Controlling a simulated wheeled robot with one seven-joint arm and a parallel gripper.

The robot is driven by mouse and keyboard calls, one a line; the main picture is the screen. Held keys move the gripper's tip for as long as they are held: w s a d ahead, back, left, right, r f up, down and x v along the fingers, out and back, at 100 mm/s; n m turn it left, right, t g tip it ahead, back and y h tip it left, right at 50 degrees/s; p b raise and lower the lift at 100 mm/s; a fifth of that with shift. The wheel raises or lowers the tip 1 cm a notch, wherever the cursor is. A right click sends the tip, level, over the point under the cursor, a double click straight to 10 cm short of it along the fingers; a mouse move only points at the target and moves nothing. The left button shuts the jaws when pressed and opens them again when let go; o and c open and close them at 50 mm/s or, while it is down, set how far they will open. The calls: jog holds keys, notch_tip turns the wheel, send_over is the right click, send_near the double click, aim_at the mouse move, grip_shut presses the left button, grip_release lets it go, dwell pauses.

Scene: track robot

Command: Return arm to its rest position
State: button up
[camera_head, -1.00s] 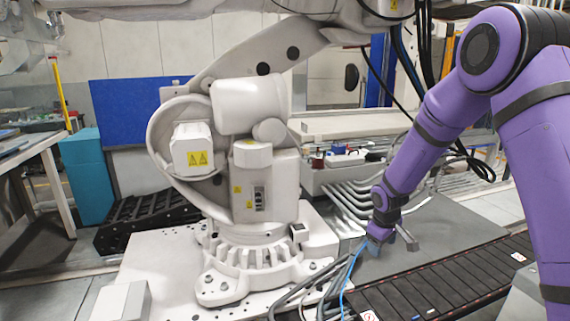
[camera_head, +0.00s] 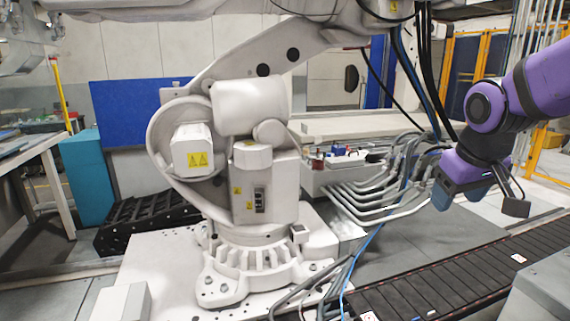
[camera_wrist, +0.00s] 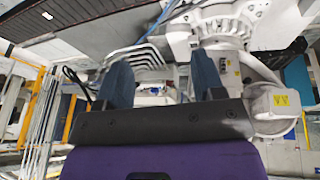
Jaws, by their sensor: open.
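My purple arm enters the head view from the right edge. My gripper (camera_head: 462,190) is at the right, in the air above the grey platform near the black track, and points left and down. In the wrist view my gripper (camera_wrist: 163,85) shows two blue-grey fingers spread well apart, with nothing between them. It is open and empty. It appears apart from everything around it, though its exact distance from the bent grey pipes (camera_head: 375,195) behind it is hard to tell.
A large white industrial robot (camera_head: 240,150) stands left of my arm on a bolted plate. A black segmented track (camera_head: 440,285) runs along the front right. Black cables (camera_head: 425,60) hang near the arm. Yellow-framed fencing (camera_head: 465,65) stands at the back right.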

jog(key=s+r+m+t, duration=0.1)
jog(key=s+r+m, duration=0.1)
jog(key=s, duration=1.4)
jog(key=shift+a+r+y, duration=0.15)
jog(key=shift+r+y, duration=0.25)
jog(key=shift+r, duration=0.15)
